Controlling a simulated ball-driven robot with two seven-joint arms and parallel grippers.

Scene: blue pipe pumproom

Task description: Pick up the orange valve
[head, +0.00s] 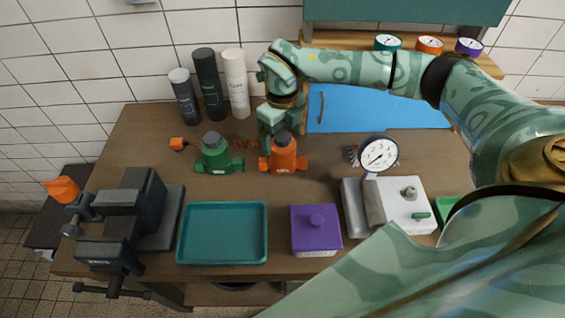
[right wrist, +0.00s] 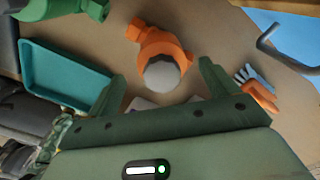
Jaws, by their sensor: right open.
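The orange valve (head: 284,158) stands upright on the brown workbench, with a dark grey cap on top and stubby side ports. In the right wrist view the orange valve (right wrist: 158,48) shows between and beyond my fingers, its grey round cap toward me. My right gripper (head: 281,132) is above and just behind the valve in the head view, fingers pointing down. In the right wrist view my right gripper (right wrist: 162,74) is open, with one finger on each side of the cap and nothing visibly clamped. My left gripper is out of view.
A green valve (head: 217,155) stands close to the left. A teal tray (head: 222,258), a purple lidded box (head: 316,243) and a white device with a gauge (head: 379,154) are in front. A dark vise (head: 134,212) is left; bottles (head: 209,85) and a blue panel (head: 375,109) are behind.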

